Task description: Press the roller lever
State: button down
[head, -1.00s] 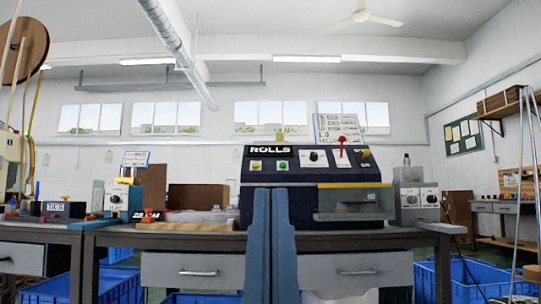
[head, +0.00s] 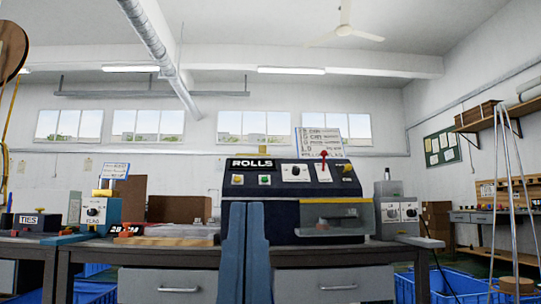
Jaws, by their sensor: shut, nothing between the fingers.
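A dark machine labelled ROLLS (head: 232,190) stands on the workbench in the middle of the head view. A small lever with a red knob (head: 324,154) rises upright from the right part of its sloping panel. Left of it on the panel are a dial (head: 295,170), a green button (head: 264,180) and a yellow button (head: 237,180); a yellow knob (head: 347,168) is to its right. A clear-fronted opening (head: 335,217) is below the panel.
A blue-white dial box (head: 97,210) is left, a grey two-dial unit (head: 400,212) right. Blue crates (head: 455,285) are on the floor at right.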

notch_tip(320, 180, up, 65)
jog(key=p, duration=6.4)
